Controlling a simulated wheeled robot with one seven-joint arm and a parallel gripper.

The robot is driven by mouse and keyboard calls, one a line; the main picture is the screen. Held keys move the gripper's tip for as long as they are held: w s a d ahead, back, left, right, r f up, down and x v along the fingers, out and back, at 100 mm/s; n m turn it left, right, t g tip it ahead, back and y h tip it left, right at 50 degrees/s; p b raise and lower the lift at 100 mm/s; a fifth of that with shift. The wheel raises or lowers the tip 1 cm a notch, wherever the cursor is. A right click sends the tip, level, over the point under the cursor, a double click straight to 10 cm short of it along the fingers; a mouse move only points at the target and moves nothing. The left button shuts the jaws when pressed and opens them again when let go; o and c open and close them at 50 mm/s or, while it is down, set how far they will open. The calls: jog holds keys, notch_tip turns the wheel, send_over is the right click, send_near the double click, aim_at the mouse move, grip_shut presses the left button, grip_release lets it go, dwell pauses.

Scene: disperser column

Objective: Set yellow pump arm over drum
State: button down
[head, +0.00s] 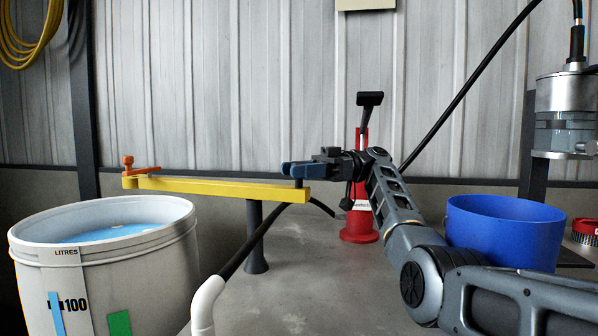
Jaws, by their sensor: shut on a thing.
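The yellow pump arm (222,189) is a long flat bar on a dark post (255,237). Its left end, with an orange fitting (139,167), reaches to just above and behind the far rim of the drum in this view. The white drum (105,270) stands at the left, marked in litres, with blue liquid (115,232) inside. My gripper (292,169) is at the bar's right end, shut on a short dark upright peg (298,184) there. The exact contact is partly hidden by the fingers.
A red stand with a black handle (361,200) is behind my gripper. A white pipe (207,303) with a black hose rises in front. Grey floor is open in the middle.

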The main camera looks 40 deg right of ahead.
jog(key=shift+a+f, duration=0.1)
jog(key=shift+f, duration=0.05)
jog(key=c, duration=0.8)
grip_release()
